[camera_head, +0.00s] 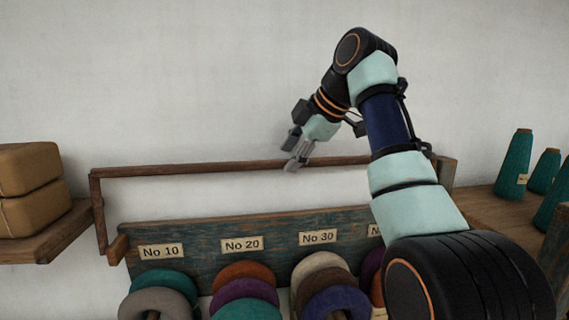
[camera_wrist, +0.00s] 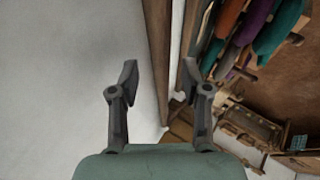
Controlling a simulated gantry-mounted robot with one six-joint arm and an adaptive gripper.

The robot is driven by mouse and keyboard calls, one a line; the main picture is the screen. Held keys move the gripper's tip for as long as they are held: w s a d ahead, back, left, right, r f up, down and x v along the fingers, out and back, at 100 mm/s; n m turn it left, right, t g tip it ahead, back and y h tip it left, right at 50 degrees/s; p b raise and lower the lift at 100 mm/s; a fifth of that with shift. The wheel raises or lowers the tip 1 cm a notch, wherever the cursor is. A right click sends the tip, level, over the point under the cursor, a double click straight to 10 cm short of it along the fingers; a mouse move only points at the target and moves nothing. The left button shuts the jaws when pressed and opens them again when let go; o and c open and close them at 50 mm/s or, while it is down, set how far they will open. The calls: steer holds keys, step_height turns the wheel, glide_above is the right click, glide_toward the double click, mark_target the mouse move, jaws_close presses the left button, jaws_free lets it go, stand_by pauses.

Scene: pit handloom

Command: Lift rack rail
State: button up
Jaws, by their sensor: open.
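The rack rail (camera_head: 200,169) is a thin brown wooden bar. It runs across the wall above a blue-green rack board and joins an upright post at its left end. My gripper (camera_head: 296,163) is at the rail, right of its middle, with the fingers pointing down. In the wrist view the rail (camera_wrist: 158,50) runs lengthwise between the two open fingers of my gripper (camera_wrist: 160,85), closer to the right finger in the picture. I cannot tell whether a finger touches it. My arm hides part of the rail's right side.
The rack board (camera_head: 200,240) carries labels and several coloured yarn rings (camera_head: 245,290) below the rail. Wrapped brown parcels (camera_head: 28,185) lie on a left shelf (camera_head: 50,240). Green cones (camera_head: 515,165) stand on a right shelf (camera_head: 490,205). The wall above the rail is bare.

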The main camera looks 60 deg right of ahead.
steer(key=v, duration=0.4)
stand_by(0.6)
